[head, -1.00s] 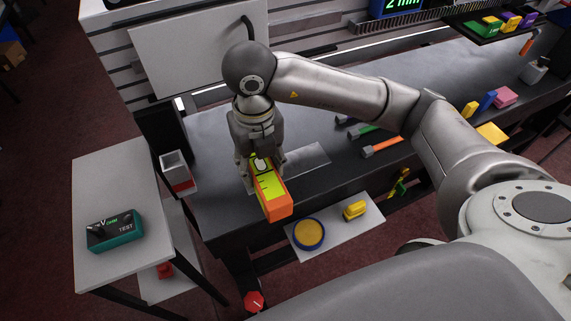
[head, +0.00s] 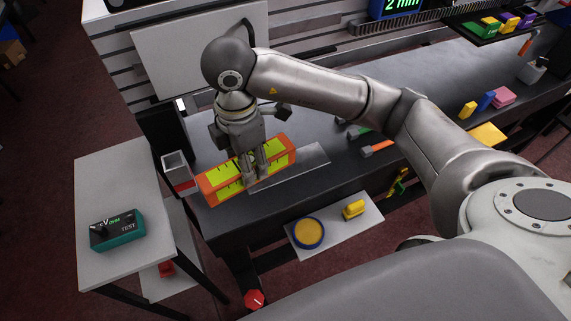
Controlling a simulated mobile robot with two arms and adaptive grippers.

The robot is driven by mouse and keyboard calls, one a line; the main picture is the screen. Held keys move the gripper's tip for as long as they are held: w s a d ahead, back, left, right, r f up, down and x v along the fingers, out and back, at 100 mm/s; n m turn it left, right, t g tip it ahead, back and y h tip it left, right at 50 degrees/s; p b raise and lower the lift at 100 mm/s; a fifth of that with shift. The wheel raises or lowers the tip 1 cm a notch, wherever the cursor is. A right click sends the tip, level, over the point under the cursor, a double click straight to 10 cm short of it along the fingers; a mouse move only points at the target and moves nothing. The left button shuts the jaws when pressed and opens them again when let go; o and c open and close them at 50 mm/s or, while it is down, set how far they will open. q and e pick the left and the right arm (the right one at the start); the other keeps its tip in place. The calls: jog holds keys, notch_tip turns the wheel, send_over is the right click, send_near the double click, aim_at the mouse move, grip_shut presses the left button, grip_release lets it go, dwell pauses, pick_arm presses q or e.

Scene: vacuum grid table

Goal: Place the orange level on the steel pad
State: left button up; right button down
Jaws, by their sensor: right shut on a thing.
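The orange level (head: 279,154) has yellow-green faces with dark marks and is held in my right gripper (head: 254,176), which is shut on its middle. The level lies slanted, its left end lower in the picture near the table's left front corner. The steel pad (head: 302,169) is a flat grey plate on the dark table, partly hidden behind the level and gripper. The level is over or beside the pad's left part; I cannot tell whether it touches. My left gripper is not in view.
A grey side table (head: 120,190) with a teal tester (head: 117,231) stands at the left. A grey and red bin (head: 179,172) is just left of the level. Hammers (head: 380,147) lie to the right. A low shelf (head: 330,232) holds a round blue-yellow item.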

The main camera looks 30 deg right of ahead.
jog(key=shift+a+r+m, duration=0.1)
jog(key=shift+r+m, duration=0.05)
jog(key=shift+m, duration=0.45)
jog(key=shift+w, duration=0.1)
jog(key=w+d+f, duration=0.2)
jog(key=d+f, duration=0.1)
jog(key=d, duration=0.1)
jog(key=w+d+f+p, duration=0.1)
jog(key=w+d+f, duration=0.1)
jog(key=d+f, duration=0.1)
jog(key=w+d+f, duration=0.2)
jog(key=d+f, duration=0.1)
jog(key=d, duration=0.2)
jog(key=shift+w+f+p, duration=0.15)
jog(key=shift+f+p, duration=0.05)
jog(key=shift+p, duration=0.15)
jog(key=f, duration=0.1)
jog(key=f+p, duration=0.1)
jog(key=f, duration=0.1)
jog(key=shift+w+d, duration=0.1)
jog(key=shift+d, duration=0.1)
jog(key=shift+f, duration=0.35)
jog(key=shift+f, duration=0.1)
jog(key=c, duration=0.8)
grip_release()
